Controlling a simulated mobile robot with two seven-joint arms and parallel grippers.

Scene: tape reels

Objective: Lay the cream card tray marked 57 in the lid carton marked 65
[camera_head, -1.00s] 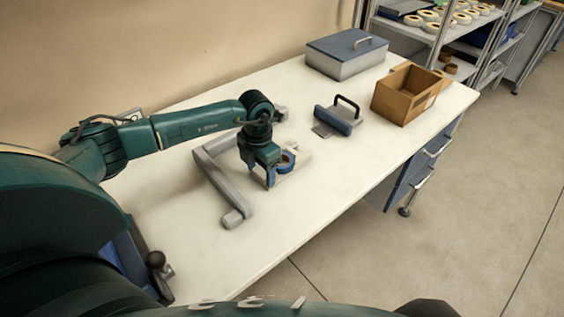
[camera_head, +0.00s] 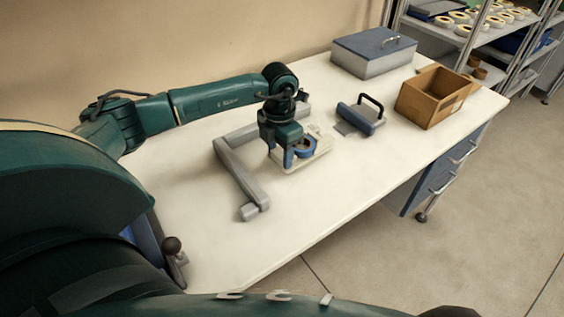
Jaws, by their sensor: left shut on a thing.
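The cream card tray (camera_head: 320,152) is at the middle of the table, partly hidden by my left gripper, with a blue-and-white tape reel (camera_head: 305,149) on it. My left gripper (camera_head: 286,164) points down and is shut on the tray's near-left side. I cannot tell how far the tray is from the tabletop. The open brown carton (camera_head: 418,107) stands at the far right of the table, apart from the tray. No number can be read on either. My right gripper is not in view.
A grey L-shaped bar (camera_head: 240,180) lies left of the tray. A blue tape dispenser with a black handle (camera_head: 362,118) stands between tray and carton. A grey box with a blue lid (camera_head: 372,62) is at the back. The front table is clear.

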